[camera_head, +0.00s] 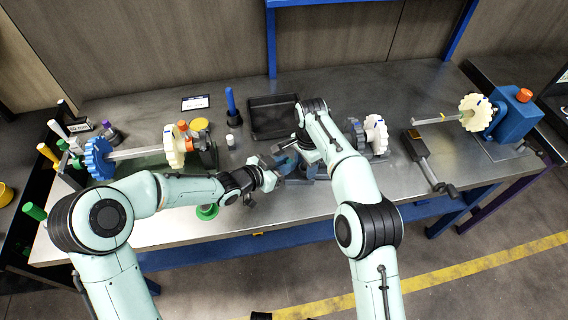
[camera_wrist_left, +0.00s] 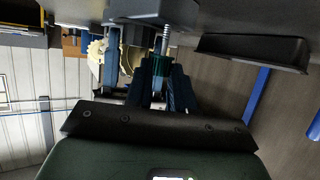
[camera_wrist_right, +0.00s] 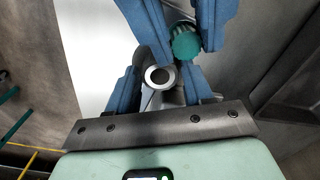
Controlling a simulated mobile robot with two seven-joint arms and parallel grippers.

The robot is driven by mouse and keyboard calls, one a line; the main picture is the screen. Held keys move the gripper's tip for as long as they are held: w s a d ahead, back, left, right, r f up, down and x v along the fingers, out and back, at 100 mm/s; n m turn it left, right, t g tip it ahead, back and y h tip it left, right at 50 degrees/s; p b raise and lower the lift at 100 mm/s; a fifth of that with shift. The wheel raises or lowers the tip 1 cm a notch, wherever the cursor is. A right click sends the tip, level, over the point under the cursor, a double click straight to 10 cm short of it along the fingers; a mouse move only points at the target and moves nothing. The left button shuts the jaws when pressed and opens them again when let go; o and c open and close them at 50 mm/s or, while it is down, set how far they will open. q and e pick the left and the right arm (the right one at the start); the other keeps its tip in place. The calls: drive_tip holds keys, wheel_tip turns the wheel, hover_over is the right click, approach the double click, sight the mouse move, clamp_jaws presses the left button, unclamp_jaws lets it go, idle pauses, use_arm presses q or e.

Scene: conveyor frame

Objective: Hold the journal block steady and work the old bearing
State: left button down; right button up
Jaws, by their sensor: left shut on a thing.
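My left gripper (camera_head: 281,170) works at the middle of the bench and is shut on a teal ribbed piece (camera_wrist_left: 160,67). A threaded rod (camera_wrist_left: 166,40) shows at that piece in the left wrist view. The round teal end (camera_wrist_right: 186,44) shows between blue fingers at the top of the right wrist view. My right gripper (camera_wrist_right: 162,85) is close by, its blue fingers apart on either side of a silver ring-shaped part (camera_wrist_right: 158,77). I cannot tell whether this ring is the old bearing. The journal block is mostly hidden by my right arm in the head view.
A black tray (camera_head: 272,135) and a blue upright tool (camera_head: 231,102) stand behind. A shaft with blue and cream gears (camera_head: 140,153) lies left. A blue machine (camera_head: 513,118) stands far right, with a grey tool (camera_head: 424,158) before it. A green ring (camera_head: 207,212) lies at the front edge.

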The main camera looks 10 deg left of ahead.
sight(305, 167)
drive_tip(key=shift+r, duration=0.25)
drive_tip(key=shift+c, duration=0.2)
drive_tip(key=shift+r, duration=3.05)
use_arm(q)
drive_tip(key=c, duration=0.9)
unclamp_jaws()
